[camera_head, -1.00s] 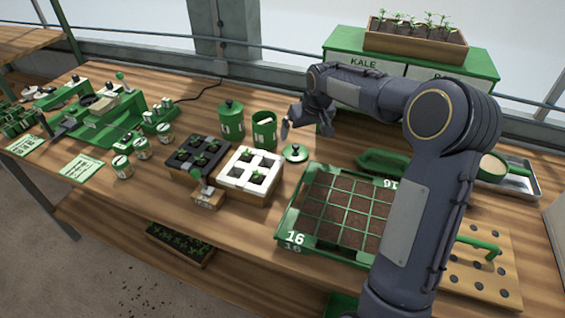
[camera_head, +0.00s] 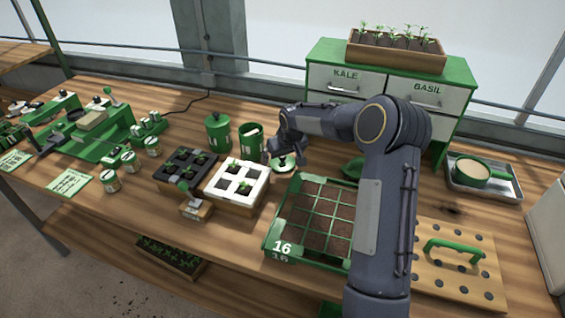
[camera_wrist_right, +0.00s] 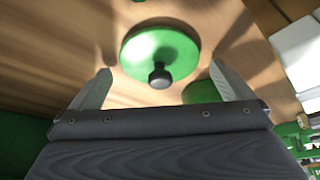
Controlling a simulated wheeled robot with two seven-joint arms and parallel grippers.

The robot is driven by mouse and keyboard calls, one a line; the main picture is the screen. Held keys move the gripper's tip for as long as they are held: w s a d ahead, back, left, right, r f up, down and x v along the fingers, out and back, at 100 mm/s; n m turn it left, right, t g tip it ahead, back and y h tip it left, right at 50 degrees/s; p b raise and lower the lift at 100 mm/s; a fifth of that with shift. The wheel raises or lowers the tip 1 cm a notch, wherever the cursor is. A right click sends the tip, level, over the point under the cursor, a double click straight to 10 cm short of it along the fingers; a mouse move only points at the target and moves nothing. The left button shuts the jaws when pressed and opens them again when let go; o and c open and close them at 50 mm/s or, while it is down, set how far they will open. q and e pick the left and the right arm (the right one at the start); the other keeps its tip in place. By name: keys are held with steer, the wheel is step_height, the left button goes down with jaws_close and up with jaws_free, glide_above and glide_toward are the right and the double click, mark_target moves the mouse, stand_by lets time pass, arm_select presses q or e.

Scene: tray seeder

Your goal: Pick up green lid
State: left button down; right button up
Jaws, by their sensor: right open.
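The green lid (camera_head: 283,165) is a round disc with a dark knob, lying flat on the wooden table beside the open green canister (camera_head: 251,141). In the right wrist view the lid (camera_wrist_right: 160,53) lies ahead of my gripper, its knob between the lines of the two fingers. My right gripper (camera_head: 284,156) is at the lid in the head view and partly covers it. In the right wrist view the gripper (camera_wrist_right: 153,85) is open and empty, with the fingers wide apart. My left gripper does not show.
A lidded green canister (camera_head: 217,133) stands left of the open one. A white seedling tray (camera_head: 262,190) and a large seed tray marked 16 (camera_head: 272,243) lie in front of the lid. A drawer cabinet (camera_head: 345,79) stands behind.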

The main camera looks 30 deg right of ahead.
steer(key=c, duration=1)
steer(key=shift+c, duration=0.2)
